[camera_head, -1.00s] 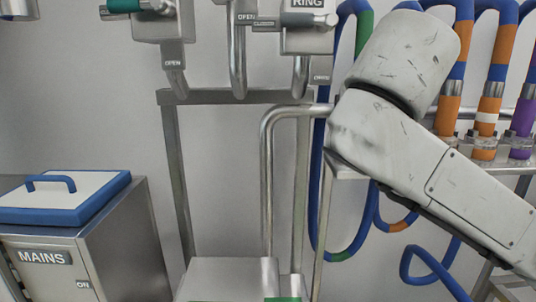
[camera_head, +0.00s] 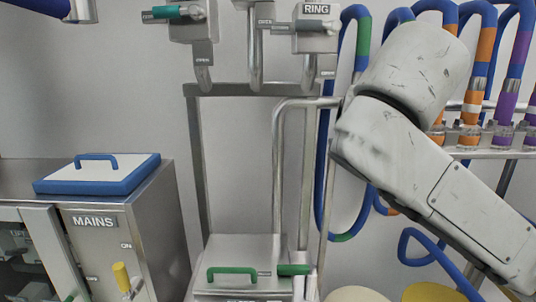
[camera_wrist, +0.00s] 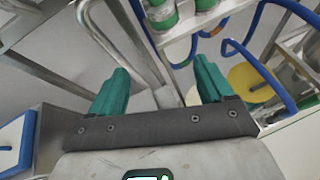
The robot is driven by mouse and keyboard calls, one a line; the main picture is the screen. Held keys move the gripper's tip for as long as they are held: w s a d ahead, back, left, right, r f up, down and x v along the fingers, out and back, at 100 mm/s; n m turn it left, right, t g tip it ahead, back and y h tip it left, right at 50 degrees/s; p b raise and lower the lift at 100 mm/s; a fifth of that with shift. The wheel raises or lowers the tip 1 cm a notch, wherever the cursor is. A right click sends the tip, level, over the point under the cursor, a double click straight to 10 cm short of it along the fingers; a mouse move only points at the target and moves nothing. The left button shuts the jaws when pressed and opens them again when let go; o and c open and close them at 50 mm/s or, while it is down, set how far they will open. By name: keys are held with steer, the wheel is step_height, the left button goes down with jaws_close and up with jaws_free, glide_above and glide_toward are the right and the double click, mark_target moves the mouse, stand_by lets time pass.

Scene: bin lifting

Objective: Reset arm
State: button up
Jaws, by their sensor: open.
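My gripper (camera_wrist: 158,88) shows in the wrist view with two teal fingers spread apart. Nothing is between them, so it is open and empty. Metal pipes and a pale wall lie beyond the fingers. In the head view my pale grey, scuffed arm crosses the right side, raised and bent. The gripper itself is not visible in the head view.
A steel cabinet marked MAINS (camera_head: 120,240) with a blue-edged lid (camera_head: 97,174) stands at left. A steel box with a green handle (camera_head: 232,273) sits low in the middle. Blue hoses (camera_head: 322,170), pipes (camera_head: 280,170) and a RING valve box (camera_head: 316,35) are close to my arm.

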steer(key=s+f+m+g+y, duration=0.2)
steer(key=s+f+m, duration=0.3)
steer(key=f, duration=0.6)
steer(key=s+f+m+g+y, duration=0.1)
steer(key=s+f+m+g, duration=0.1)
steer(key=f+m, duration=0.7)
steer(key=s+f+m+g+y, duration=0.15)
steer(key=s+f+m, duration=0.25)
steer(key=f, duration=1)
steer(key=s+d+f+m+g, duration=0.2)
steer(key=s+f+m, duration=0.3)
steer(key=s, duration=0.5)
steer(key=s+d+f+m+g+h, duration=0.1)
steer(key=s+d+f+m, duration=0.3)
steer(key=s+f, duration=0.5)
steer(key=s+d+f+m+g+h, duration=0.1)
steer(key=s+d+f+m+g, duration=0.2)
steer(key=s+f, duration=0.4)
steer(key=s+d+m, duration=0.1)
steer(key=s+m, duration=0.1)
steer(key=s, duration=0.2)
steer(key=shift+d+f+m, duration=0.15)
steer(key=shift+d+m, duration=0.1)
steer(key=shift+m, duration=0.05)
steer(key=shift+c, duration=0.4)
